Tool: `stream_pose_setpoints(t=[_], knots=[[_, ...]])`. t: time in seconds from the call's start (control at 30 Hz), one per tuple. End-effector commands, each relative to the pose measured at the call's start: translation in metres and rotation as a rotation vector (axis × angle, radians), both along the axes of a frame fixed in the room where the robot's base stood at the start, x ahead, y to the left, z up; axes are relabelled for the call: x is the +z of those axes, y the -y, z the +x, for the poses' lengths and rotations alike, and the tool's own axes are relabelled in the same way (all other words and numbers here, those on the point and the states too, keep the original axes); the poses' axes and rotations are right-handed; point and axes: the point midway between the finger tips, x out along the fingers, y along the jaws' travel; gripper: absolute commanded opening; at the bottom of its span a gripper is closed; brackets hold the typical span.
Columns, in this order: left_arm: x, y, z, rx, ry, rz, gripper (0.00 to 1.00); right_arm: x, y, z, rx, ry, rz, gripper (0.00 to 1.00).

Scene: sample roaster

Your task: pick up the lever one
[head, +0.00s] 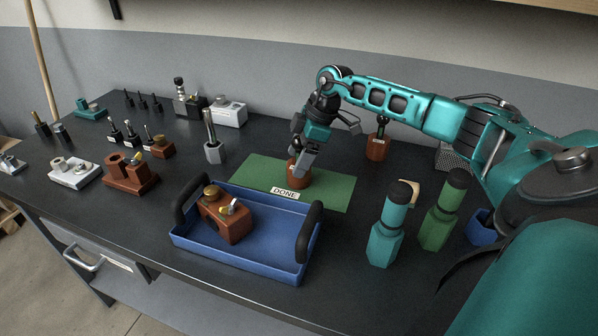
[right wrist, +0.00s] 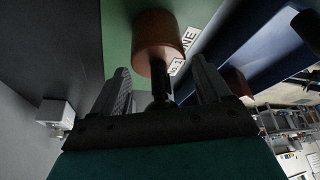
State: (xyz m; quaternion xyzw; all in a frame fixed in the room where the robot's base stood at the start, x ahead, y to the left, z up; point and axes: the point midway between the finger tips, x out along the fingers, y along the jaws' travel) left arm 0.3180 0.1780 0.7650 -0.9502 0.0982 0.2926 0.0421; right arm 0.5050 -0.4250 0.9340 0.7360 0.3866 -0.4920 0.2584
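My right gripper (head: 300,158) is above the green mat, over a reddish-brown round piece (head: 299,177). In the right wrist view my gripper (right wrist: 163,84) has its fingers apart, on either side of this piece's black stem (right wrist: 160,86); gaps show on both sides. The round brown body (right wrist: 157,38) lies beyond the fingertips and bears a white label, partly readable. In the blue tray sits a reddish-brown block (head: 228,222) with a brass knob and a small lever-like part. I cannot tell which piece is the lever one. My left gripper is not in view.
The green mat (head: 336,190) carries a "DONE" label. The blue tray (head: 204,248) with dark handles stands in front. A teal bottle (head: 387,235) and a green bottle (head: 440,220) stand right. Another brown piece (head: 376,148) stands behind the mat. Several small fixtures fill the left.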

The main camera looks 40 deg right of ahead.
Motion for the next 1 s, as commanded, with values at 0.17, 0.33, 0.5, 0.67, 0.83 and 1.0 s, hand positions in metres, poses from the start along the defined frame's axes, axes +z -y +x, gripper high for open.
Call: stream_pose_setpoints(t=[0.17,0.33,0.5,0.67,0.83,1.0], knots=[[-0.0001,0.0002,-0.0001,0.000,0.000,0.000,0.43,0.0005,0.0001,0.0000,0.000,0.000,0.000,0.59],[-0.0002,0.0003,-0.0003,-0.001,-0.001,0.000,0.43,0.0005,0.0001,0.0000,0.000,0.000,0.000,0.43],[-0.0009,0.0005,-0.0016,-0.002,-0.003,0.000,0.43,0.0006,0.0002,0.0000,0.000,0.000,0.000,0.27],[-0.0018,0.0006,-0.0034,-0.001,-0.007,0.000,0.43,0.0007,0.0003,0.0001,0.000,0.001,-0.001,0.11],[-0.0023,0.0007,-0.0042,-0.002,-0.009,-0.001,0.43,0.0017,0.0003,0.0005,0.000,0.003,0.000,0.00],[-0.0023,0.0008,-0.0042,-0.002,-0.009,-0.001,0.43,0.0020,0.0002,0.0006,0.000,0.003,0.000,0.00]])
